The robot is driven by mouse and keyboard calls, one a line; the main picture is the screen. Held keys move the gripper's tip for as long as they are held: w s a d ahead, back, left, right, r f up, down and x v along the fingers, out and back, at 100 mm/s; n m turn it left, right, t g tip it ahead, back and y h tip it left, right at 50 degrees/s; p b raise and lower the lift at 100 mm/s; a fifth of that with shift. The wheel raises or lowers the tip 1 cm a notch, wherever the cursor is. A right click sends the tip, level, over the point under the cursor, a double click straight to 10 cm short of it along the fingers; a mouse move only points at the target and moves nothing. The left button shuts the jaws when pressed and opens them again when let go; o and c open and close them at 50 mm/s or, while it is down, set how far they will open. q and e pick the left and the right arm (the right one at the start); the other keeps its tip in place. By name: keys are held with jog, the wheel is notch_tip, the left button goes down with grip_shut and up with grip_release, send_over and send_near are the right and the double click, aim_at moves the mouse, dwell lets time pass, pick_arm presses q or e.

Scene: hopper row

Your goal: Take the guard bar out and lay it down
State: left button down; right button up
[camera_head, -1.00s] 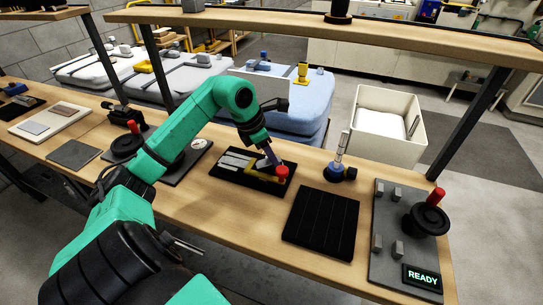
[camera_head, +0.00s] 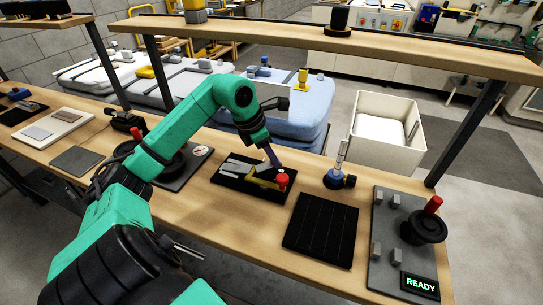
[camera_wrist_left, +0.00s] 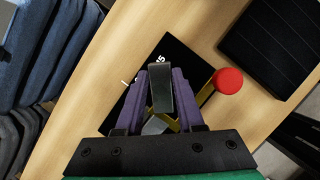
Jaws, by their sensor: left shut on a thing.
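The guard bar (camera_head: 264,183) looks like the yellow bar lying across the black tray (camera_head: 224,182), with a red knob (camera_head: 283,180) at its right end. The knob also shows in the left wrist view (camera_wrist_left: 228,81), right of my fingers. My left gripper (camera_head: 274,160) reaches down over the bar from behind. In the left wrist view its purple fingers (camera_wrist_left: 163,88) are shut around a dark grey upright piece at the bar. The fingers hide part of the bar, and I cannot tell whether it is clear of the tray. Light grey strips (camera_head: 240,167) lie in the tray.
A black grooved pad (camera_head: 320,228) lies empty in front, to the right. A blue-based tool stand (camera_head: 338,180) and a grey panel (camera_head: 390,262) with a READY display stand further right. A shelf (camera_head: 330,38) spans overhead. Bare wood lies between tray and pad.

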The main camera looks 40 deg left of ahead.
pick_arm(q)
notch_tip(320, 180, up, 3)
jog(key=shift+d+f+p, duration=0.1)
jog(key=shift+d+p, duration=0.05)
jog(key=shift+p, duration=0.35)
jog(key=c, duration=1.5)
grip_release()
jog(key=shift+f, duration=0.2)
jog(key=o, duration=0.4)
jog(key=shift+s, duration=0.1)
jog(key=b+v, duration=0.1)
jog(key=v, duration=1.3)
jog(key=shift+s+r, duration=0.1)
jog(key=shift+r, duration=0.2)
